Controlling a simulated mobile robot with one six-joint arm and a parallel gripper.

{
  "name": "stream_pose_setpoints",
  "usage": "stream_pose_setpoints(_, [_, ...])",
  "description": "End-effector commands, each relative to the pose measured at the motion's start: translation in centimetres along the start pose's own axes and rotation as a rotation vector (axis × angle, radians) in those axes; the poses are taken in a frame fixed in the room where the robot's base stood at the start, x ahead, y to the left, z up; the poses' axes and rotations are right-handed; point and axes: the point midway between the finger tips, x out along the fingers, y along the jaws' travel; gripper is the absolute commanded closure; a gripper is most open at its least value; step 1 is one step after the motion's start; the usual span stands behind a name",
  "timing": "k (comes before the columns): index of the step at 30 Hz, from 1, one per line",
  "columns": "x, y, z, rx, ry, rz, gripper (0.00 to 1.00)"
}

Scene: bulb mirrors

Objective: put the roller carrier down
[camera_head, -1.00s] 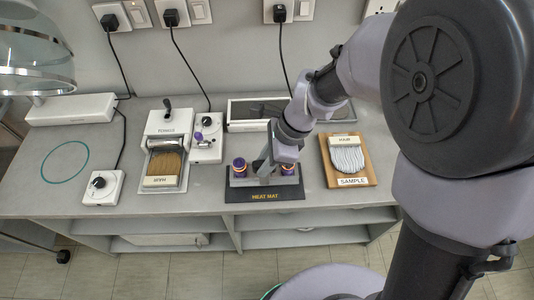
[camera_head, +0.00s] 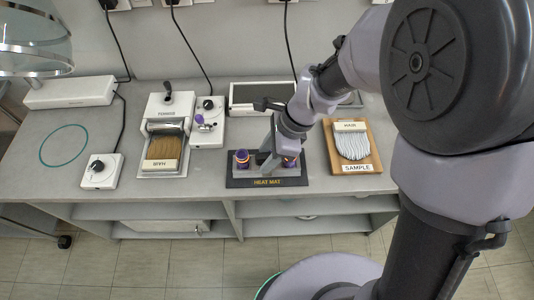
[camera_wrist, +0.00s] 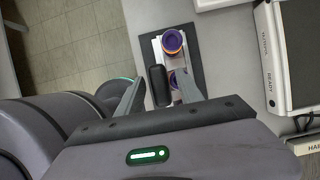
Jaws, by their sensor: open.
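The roller carrier (camera_head: 245,173) is a light grey tray with purple-and-orange rollers near its ends. It appears to sit level on the black heat mat (camera_head: 265,183) at the front of the counter. My gripper (camera_head: 268,160) is low over the middle of the carrier. In the wrist view my gripper (camera_wrist: 158,92) is open, its fingers on either side of a dark handle (camera_wrist: 158,86). Contact with the handle cannot be told.
A sample board (camera_head: 354,150) lies right of the mat. A white device with brown hair (camera_head: 163,155) stands to the left, beside a small switch box (camera_head: 207,123). A grey tray (camera_head: 245,94) is behind. A green ring (camera_head: 64,146) marks clear counter at far left.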

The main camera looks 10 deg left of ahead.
Motion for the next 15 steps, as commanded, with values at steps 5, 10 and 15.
stream_pose_setpoints(5, [-3.0,-0.1,0.4,0.001,0.0,-0.004,0.57])
stream_pose_setpoints(10, [-8.1,-0.1,0.4,0.002,0.0,-0.004,0.57])
stream_pose_setpoints(15, [-11.5,-0.1,0.3,0.0,0.0,-0.003,0.57])
